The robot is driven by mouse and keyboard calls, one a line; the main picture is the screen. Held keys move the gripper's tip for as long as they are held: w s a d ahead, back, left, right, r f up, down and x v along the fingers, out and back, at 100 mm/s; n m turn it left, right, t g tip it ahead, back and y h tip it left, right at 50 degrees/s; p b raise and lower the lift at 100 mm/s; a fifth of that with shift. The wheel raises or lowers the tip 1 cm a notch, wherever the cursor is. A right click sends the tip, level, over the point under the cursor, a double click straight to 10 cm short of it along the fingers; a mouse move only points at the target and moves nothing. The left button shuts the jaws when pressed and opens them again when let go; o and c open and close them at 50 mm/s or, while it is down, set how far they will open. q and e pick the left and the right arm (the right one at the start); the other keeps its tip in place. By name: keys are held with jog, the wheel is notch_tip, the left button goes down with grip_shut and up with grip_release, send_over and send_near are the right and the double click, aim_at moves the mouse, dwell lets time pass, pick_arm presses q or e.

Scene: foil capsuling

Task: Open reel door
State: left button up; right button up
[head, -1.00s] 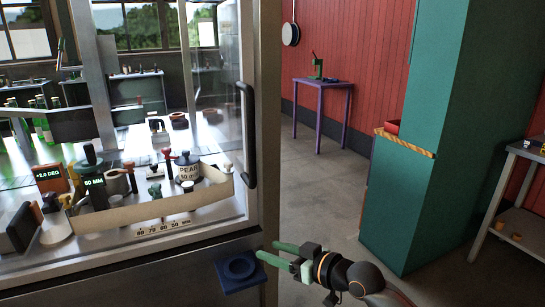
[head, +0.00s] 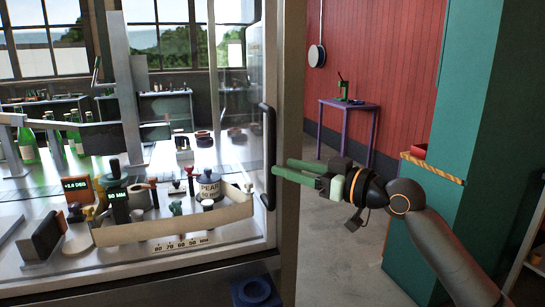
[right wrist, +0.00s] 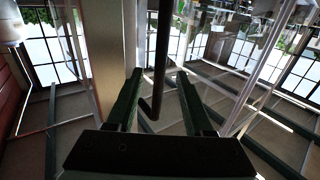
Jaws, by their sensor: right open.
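The reel door appears as a tall clear glass panel (head: 240,90) at the front right of the machine cabinet. It seems to sit in line with the cabinet's metal post. Its black vertical bar handle (head: 268,150) is at the panel's right edge. My right gripper (head: 280,166) is open, its green fingers pointing left at the handle's lower half. In the right wrist view the handle (right wrist: 160,60) runs between the two open fingers (right wrist: 159,74), with its bent lower end nearer the palm. I cannot tell whether a finger touches it. My left gripper is out of view.
Behind the glass are a tan curved tray wall (head: 175,225), stamps, an orange display box (head: 77,188) and green bottles (head: 27,148). A blue bracket (head: 255,290) sits low on the front. A green cabinet (head: 480,110) stands right; open floor (head: 335,215) lies between.

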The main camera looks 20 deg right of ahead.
jog(key=x, duration=0.5)
jog(key=shift+w+p, duration=0.1)
jog(key=shift+p, duration=0.3)
grip_shut()
dwell(1.0)
